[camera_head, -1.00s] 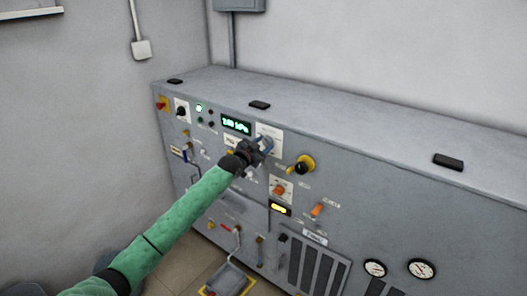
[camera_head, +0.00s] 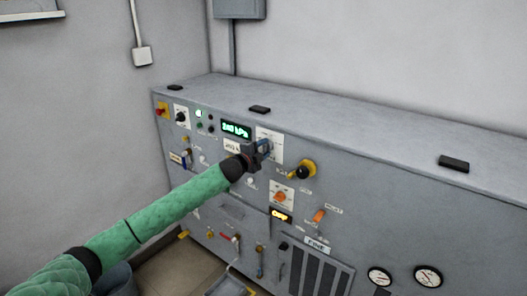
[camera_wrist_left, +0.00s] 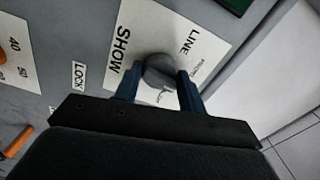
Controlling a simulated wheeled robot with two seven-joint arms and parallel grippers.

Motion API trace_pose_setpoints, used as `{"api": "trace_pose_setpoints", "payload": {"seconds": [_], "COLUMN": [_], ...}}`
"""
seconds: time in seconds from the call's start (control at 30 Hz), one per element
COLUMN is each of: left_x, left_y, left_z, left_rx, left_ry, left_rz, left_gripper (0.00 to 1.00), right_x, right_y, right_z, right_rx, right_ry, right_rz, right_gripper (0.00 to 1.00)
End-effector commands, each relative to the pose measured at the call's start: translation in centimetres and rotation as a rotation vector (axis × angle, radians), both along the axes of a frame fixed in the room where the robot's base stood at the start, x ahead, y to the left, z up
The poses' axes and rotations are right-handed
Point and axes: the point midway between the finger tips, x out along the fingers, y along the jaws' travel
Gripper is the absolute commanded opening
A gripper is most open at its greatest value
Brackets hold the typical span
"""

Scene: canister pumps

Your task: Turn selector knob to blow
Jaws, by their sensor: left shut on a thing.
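My left gripper (camera_head: 264,147) reaches a white plate (camera_head: 277,146) on the front of the grey cabinet. In the left wrist view its blue fingers (camera_wrist_left: 158,76) are shut around a dark round knob (camera_wrist_left: 159,69). The plate there (camera_wrist_left: 175,35) reads SHOW and LINE; smaller lettering is too blurred to read. No label reading BLOW can be made out. A black-and-yellow rotary handle (camera_head: 304,171) and an orange knob (camera_head: 281,196) are to the right, apart from the gripper. My right gripper is not in view.
A green display (camera_head: 236,129) and a small black knob (camera_head: 181,117) are left of the gripper. An orange lever (camera_head: 319,216), an amber display (camera_head: 281,215) and gauges (camera_head: 379,277) lie lower right. The cabinet top (camera_head: 350,130) is mostly clear.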

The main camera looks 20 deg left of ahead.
Motion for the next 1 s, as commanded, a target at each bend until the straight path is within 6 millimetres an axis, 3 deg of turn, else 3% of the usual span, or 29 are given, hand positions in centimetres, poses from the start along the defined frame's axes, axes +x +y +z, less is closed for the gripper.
{"api": "trace_pose_setpoints", "payload": {"seconds": [0.37, 0.63, 1.0], "left_x": [-0.1, -0.1, -0.1], "left_y": [0.0, -0.1, -0.1], "left_z": [0.0, -0.1, -0.2], "left_rx": [0.339, 0.575, 0.828], "left_ry": [-0.121, -0.207, -0.298], "left_rz": [-0.001, -0.002, -0.003], "left_gripper": [0.17, 0.17, 0.17], "right_x": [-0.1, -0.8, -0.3], "right_y": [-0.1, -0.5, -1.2], "right_z": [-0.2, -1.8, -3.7], "right_rx": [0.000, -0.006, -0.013], "right_ry": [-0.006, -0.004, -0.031], "right_rz": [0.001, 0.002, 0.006], "right_gripper": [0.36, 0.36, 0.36]}}
